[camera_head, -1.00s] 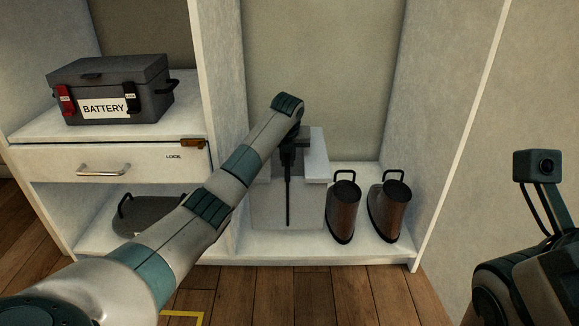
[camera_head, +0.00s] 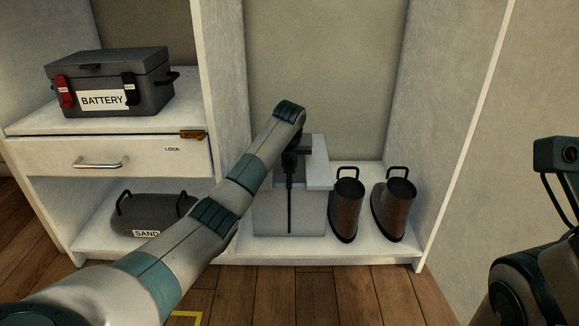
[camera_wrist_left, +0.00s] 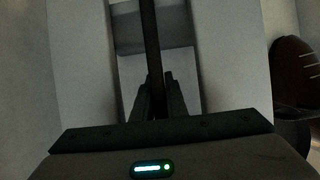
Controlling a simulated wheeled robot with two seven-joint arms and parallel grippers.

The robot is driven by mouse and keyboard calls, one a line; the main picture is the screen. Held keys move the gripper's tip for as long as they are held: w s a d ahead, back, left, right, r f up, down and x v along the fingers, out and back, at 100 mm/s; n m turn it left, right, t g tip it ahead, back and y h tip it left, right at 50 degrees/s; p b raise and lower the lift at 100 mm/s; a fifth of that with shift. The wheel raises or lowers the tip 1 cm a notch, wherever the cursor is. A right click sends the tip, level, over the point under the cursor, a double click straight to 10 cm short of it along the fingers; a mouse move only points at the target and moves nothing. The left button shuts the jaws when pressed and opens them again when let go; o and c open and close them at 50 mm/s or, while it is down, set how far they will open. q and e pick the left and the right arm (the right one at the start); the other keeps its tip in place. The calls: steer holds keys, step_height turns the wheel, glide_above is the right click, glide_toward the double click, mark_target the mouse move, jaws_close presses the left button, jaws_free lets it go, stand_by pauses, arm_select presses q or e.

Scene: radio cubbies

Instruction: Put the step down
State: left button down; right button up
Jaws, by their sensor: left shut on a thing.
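The step (camera_head: 310,208) is a pale grey block with a wider top, in the lower part of the right cubby, left of the boots. My left gripper (camera_head: 290,155) is over its middle, partly hidden by my own wrist. In the left wrist view the left gripper (camera_wrist_left: 157,98) is shut on a dark upright bar between two pale sides of the step (camera_wrist_left: 215,60). The step's base looks at or very near the cubby floor; I cannot tell if it touches. My right arm shows at the right edge, but its gripper is out of view.
Two brown boots (camera_head: 346,212) with black loops stand right of the step. A battery box (camera_head: 110,85) sits on the left shelf above a drawer (camera_head: 110,158) marked LOCK. A sandbag (camera_head: 150,212) lies below.

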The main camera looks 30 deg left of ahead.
arm_select(q)
steer(key=shift+r, duration=0.15)
steer(key=c, duration=2.1)
jaws_free()
steer(key=shift+f, duration=0.2)
steer(key=o, duration=0.3)
steer(key=shift+o, duration=0.2)
steer(key=shift+r, duration=0.15)
